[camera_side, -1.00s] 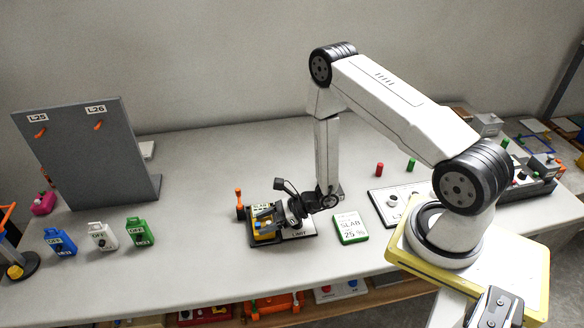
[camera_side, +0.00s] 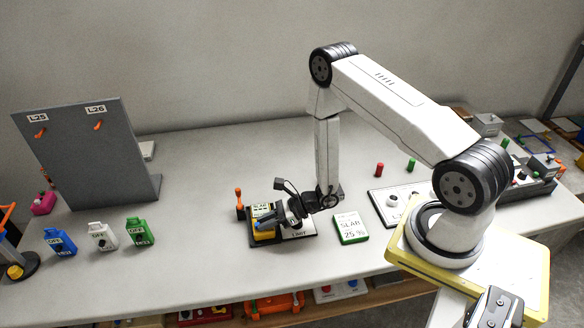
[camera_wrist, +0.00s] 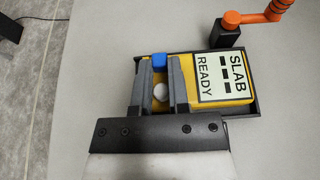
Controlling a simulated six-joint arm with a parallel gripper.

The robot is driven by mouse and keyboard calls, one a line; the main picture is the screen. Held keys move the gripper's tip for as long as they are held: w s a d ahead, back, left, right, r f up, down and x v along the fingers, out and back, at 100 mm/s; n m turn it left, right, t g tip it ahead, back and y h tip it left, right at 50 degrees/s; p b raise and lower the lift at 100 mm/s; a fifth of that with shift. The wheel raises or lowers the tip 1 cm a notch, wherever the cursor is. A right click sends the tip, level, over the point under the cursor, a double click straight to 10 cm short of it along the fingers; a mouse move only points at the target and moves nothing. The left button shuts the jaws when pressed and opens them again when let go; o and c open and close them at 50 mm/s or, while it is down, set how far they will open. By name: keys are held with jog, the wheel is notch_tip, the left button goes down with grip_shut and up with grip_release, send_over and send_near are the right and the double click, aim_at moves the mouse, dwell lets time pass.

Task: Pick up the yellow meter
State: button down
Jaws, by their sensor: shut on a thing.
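The yellow meter (camera_wrist: 240,89) lies in a dark tray (camera_wrist: 253,107) in the wrist view, with a label reading "SLAB READY" on its right part. My gripper (camera_wrist: 160,75) reaches over the left part of the meter, its two fingers shut on the meter around a round white knob (camera_wrist: 160,91). A blue piece (camera_wrist: 159,60) shows between the fingertips. In the side view the yellow meter (camera_side: 264,235) sits at the table's front middle, partly hidden by my gripper (camera_side: 268,222). I cannot see any gap under it.
An orange-handled crank (camera_side: 239,200) stands just left of the meter. A green "SLAB 25" card (camera_side: 351,228) lies to the right. Blue (camera_side: 60,242), white (camera_side: 103,236) and green (camera_side: 140,232) "OFF" tags stand left, before a grey board (camera_side: 85,155). The table between is clear.

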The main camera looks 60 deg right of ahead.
jog(key=shift+r, duration=0.1)
notch_tip(320, 180, up, 10)
dwell(0.9)
jog(key=shift+w, duration=0.1)
dwell(0.5)
